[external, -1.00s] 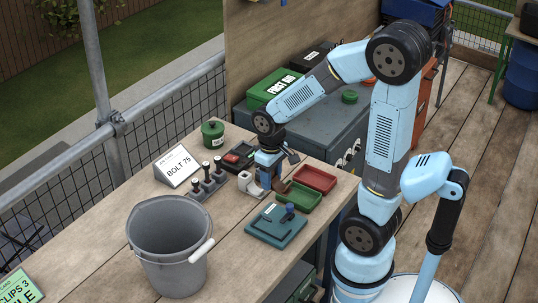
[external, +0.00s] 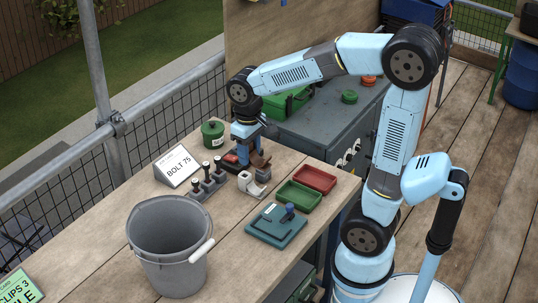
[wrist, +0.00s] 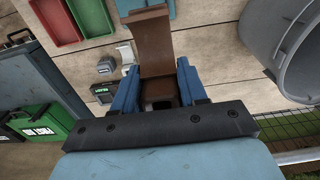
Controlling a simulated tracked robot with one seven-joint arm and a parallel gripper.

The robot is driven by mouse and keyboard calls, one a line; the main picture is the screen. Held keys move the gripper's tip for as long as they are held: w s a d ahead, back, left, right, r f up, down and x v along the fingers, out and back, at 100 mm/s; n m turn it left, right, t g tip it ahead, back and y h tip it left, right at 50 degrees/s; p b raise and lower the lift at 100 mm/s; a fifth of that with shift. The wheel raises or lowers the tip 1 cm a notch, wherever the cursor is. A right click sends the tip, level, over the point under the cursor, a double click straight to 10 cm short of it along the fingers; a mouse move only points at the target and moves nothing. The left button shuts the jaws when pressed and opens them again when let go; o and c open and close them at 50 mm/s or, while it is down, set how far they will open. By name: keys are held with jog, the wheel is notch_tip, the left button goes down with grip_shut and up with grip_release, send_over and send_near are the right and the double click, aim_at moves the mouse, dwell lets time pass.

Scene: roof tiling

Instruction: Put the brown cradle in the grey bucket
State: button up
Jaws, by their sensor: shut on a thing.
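The brown cradle (external: 262,161) is between the blue fingers of my gripper (external: 251,158), which is shut on it. In the wrist view the cradle (wrist: 152,42) extends beyond the fingertips, with its lower part between the fingers. In the external view it is held above the bench, behind the white cradle-like part, partly hidden by the gripper. The grey bucket (external: 165,245) stands upright on the near left of the bench, its white-gripped handle hanging at the right. It also shows at the upper right of the wrist view (wrist: 290,42). Its visible inside looks empty.
A white part (external: 250,184) and a rack of black-handled tools (external: 205,182) lie between gripper and bucket. A BOLT 75 sign (external: 178,166), green tin (external: 213,133), red tray (external: 315,179), green tray (external: 298,196) and teal case (external: 275,226) surround them.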

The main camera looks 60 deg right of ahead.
jog(key=w+a, duration=0.3)
jog(key=a, duration=1.2)
jog(key=w+a, duration=0.3)
jog(key=a, duration=1.2)
jog(key=f, duration=1.9)
jog(key=shift+d+f, duration=0.15)
jog(key=shift+d, duration=0.1)
jog(key=shift+f, duration=2.4)
jog(key=o, duration=1.1)
jog(key=shift+f, duration=0.1)
notch_tip(320, 180, up, 12)
